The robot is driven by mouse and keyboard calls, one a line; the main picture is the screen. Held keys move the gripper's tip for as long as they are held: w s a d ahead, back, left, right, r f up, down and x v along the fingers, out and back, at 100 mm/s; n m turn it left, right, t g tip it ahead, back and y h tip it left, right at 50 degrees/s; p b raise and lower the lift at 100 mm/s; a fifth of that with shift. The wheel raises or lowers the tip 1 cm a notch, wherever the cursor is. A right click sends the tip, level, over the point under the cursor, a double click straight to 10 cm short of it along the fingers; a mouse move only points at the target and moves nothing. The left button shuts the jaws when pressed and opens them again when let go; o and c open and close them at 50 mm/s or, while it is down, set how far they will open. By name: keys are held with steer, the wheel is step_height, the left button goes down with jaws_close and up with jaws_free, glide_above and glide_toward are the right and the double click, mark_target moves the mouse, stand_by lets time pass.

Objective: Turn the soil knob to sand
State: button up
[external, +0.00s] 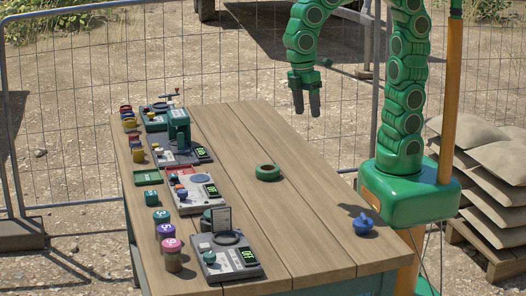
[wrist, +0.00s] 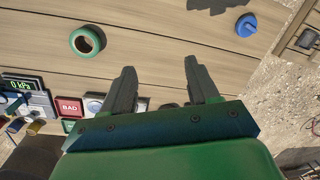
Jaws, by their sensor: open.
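My gripper (external: 306,106) is open and empty, high above the far part of the wooden table. Its two dark fingers also show apart in the wrist view (wrist: 160,70). Several grey instrument panels stand along the table's left side. The near panel (external: 238,262) has a small teal knob (external: 209,257) and a green lit display. The middle panel (external: 187,207) has a small blue-topped part (external: 182,194) and another display. I cannot tell which part is the soil knob, and no sand mark is legible. My gripper touches none of them.
A green ring (external: 268,179) lies mid-table, and a blue knobbed piece (external: 363,228) sits near the right edge. Several coloured-lid jars (external: 172,261) line the left edge. A wire fence (external: 60,130) stands behind. The table's middle boards are mostly clear.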

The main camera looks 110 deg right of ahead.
steer(key=w+a+n, duration=0.3)
steer(key=w+a, duration=0.2)
steer(key=w, duration=0.5)
steer(key=n+t+y, duration=0.1)
steer(key=n+y, duration=0.3)
steer(key=n, duration=0.6)
glide_toward(209, 253)
steer(key=shift+h, duration=0.3)
steer(key=shift+a+x, duration=0.15)
steer(key=shift+x, duration=1.95)
steer(key=shift+a+x, duration=0.15)
steer(key=shift+x, duration=1.95)
steer(key=shift+r, duration=0.1)
steer(key=c, duration=1)
steer(key=shift+c, duration=0.2)
